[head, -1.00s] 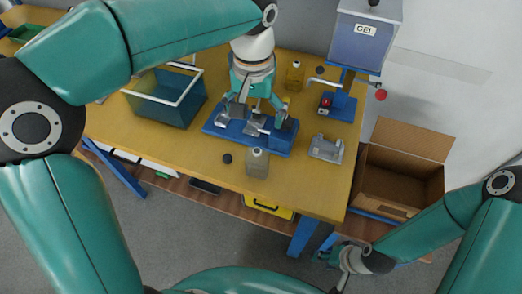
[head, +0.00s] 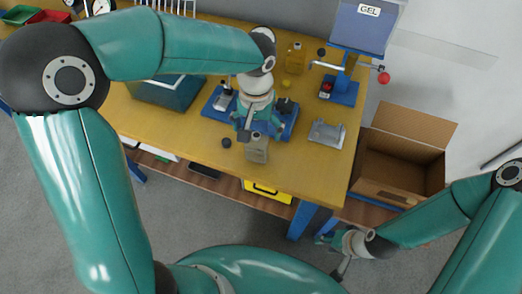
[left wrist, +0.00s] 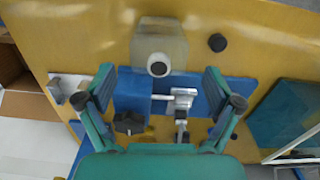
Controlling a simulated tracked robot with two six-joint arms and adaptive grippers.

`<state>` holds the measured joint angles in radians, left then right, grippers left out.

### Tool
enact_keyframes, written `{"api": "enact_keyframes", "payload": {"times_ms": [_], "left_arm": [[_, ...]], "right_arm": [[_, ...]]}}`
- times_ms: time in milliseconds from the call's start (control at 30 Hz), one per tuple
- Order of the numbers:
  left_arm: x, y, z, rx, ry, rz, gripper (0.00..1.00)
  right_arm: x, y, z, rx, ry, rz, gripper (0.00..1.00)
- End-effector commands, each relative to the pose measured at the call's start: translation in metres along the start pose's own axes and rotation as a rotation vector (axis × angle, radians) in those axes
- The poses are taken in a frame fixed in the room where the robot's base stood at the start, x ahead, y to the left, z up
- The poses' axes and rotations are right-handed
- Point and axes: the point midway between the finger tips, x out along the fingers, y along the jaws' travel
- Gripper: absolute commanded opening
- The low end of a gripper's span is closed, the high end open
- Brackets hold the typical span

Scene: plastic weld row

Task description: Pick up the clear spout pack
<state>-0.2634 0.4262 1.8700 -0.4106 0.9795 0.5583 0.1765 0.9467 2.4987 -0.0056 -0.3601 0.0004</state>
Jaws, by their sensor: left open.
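The clear spout pack (head: 256,152) is a pale, translucent block near the front edge of the table. In the left wrist view the pack (left wrist: 165,38) shows its round spout with a dark centre. My left gripper (head: 258,128) is above the table, just behind the pack in the head view, and partly covers the blue fixture. In the left wrist view its fingers (left wrist: 158,88) are spread wide and empty, with the pack beyond the tips. My right gripper (head: 338,250) hangs low in front of the table's right end; its jaws are too small to judge.
A blue clamp fixture (head: 218,103) stands behind the pack. A black cap (head: 226,142) lies to its left. A grey cradle (head: 327,132), an amber bottle (head: 295,58) and the GEL dispenser (head: 362,28) are to the right. An open cardboard box (head: 400,165) is beyond the table's end.

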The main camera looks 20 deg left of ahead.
Motion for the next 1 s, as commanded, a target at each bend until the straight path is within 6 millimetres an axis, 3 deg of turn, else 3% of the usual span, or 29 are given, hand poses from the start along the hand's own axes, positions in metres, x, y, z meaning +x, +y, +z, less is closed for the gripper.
{"api": "enact_keyframes", "payload": {"times_ms": [300,600,1000], "left_arm": [[0.041,0.001,0.011,0.000,-0.005,-0.001,0.92],[0.047,0.001,0.011,-0.001,-0.001,0.001,0.92],[0.047,0.001,0.011,-0.001,-0.001,0.001,0.27]], "right_arm": [[-0.005,-0.002,0.000,0.000,0.000,0.000,0.40],[-0.005,-0.002,0.000,0.000,0.000,0.000,0.40],[-0.005,-0.002,0.000,0.000,0.000,0.000,0.40]]}}
